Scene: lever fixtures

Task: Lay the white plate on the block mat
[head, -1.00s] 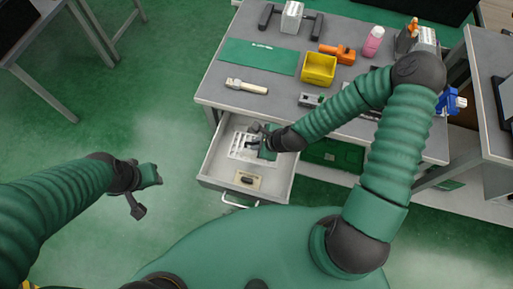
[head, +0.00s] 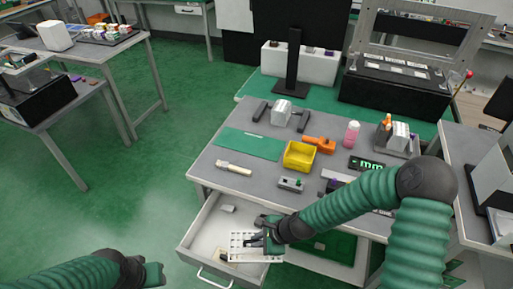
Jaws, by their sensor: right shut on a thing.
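The white plate (head: 243,252), with rows of small holes or marks, is in or just above the open drawer (head: 203,236), at its right side. My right gripper (head: 263,235) is shut on the plate and partly covers it. Whether the plate is clear of the drawer floor is hard to tell. The block mat (head: 250,144) is a flat green sheet on the left of the grey table, and it is bare. My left gripper (head: 150,276) is low at the left, partly cut off by the picture edge, empty and away from the table.
A white-handled tool (head: 234,168) lies in front of the mat. A yellow bin (head: 299,155) stands at the mat's right, near an orange tool (head: 320,144) and a pink bottle (head: 352,134). A grey-white block with dark handles (head: 282,113) sits behind the mat.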

